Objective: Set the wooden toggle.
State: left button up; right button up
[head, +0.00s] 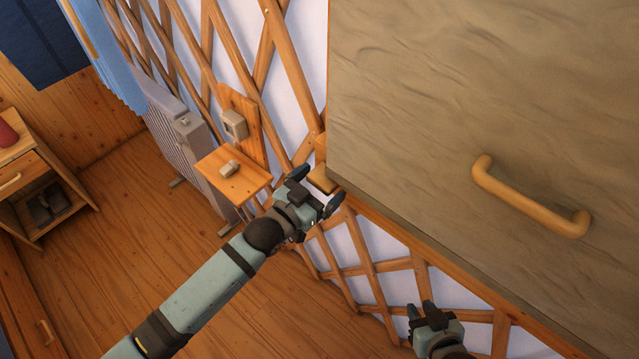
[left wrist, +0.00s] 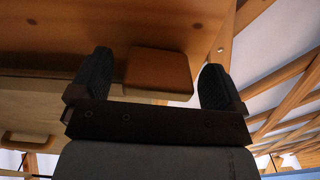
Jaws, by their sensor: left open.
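The wooden toggle (head: 321,180) is a small light-brown block at the left edge of the large grey-brown panel (head: 430,90), which has a wooden bar handle (head: 530,200). In the left wrist view the toggle (left wrist: 158,72) shows as a flat block between my fingertips. My left gripper (head: 316,188) is open, with one finger on each side of the toggle; I cannot tell whether either finger touches it. The toggle is partly hidden in the head view. My right gripper (head: 422,311) is low in the picture, away from the toggle, and its opening is unclear.
Open wooden floor (head: 120,230) lies to the left.

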pick_arm(q)
jog(key=b+v, duration=0.1)
jog(key=v, duration=1.2)
jog(key=shift+s+a, duration=0.25)
jog(key=shift+s, duration=0.05)
jog(key=b+x, duration=0.1)
jog(key=x, duration=0.3)
jog(key=r+b+x, duration=0.1)
jog(key=b+x, duration=0.1)
jog(key=x, duration=0.2)
jog(key=b+x, duration=0.2)
jog(key=x, duration=0.2)
jog(key=shift+d+r, duration=0.15)
jog(key=shift+r, duration=0.25)
